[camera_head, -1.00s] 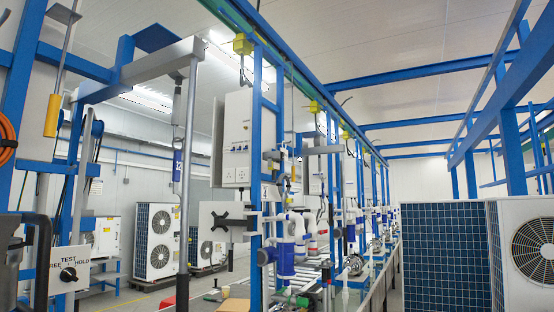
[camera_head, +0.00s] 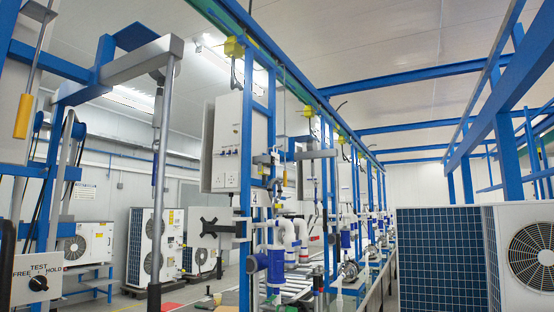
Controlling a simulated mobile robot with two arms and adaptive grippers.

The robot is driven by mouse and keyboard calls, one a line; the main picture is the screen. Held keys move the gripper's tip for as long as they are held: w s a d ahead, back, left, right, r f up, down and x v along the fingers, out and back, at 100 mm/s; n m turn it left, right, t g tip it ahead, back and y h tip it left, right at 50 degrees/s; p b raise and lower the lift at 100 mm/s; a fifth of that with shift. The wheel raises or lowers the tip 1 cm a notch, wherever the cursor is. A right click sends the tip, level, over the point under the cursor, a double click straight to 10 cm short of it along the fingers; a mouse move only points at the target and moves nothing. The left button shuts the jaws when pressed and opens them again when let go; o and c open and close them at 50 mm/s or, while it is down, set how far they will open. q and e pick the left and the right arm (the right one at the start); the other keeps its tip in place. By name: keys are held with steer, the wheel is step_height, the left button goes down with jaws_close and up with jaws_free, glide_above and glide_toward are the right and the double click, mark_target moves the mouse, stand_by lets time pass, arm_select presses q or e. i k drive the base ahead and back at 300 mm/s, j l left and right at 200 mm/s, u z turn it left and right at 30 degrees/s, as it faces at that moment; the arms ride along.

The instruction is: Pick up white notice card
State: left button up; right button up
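I cannot pick out the white notice card with certainty. A small white sign with unreadable print (camera_head: 86,191) hangs on the back wall at the left. A white switch plate marked TEST, FREE and HOLD (camera_head: 38,279), with a black knob, is at the lower left. Neither of my grippers is in view.
A blue-framed row of test stations with a grey control box (camera_head: 226,145) runs into the distance. White fan units (camera_head: 154,247) stand at the left. A blue-finned unit (camera_head: 441,260) and a white fan unit (camera_head: 524,255) fill the lower right.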

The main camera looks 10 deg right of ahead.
mark_target(277, 157)
steer(key=z, duration=0.35)
steer(key=i+l+z, duration=0.7)
steer(key=i+z, duration=0.6)
steer(key=i, duration=1.7)
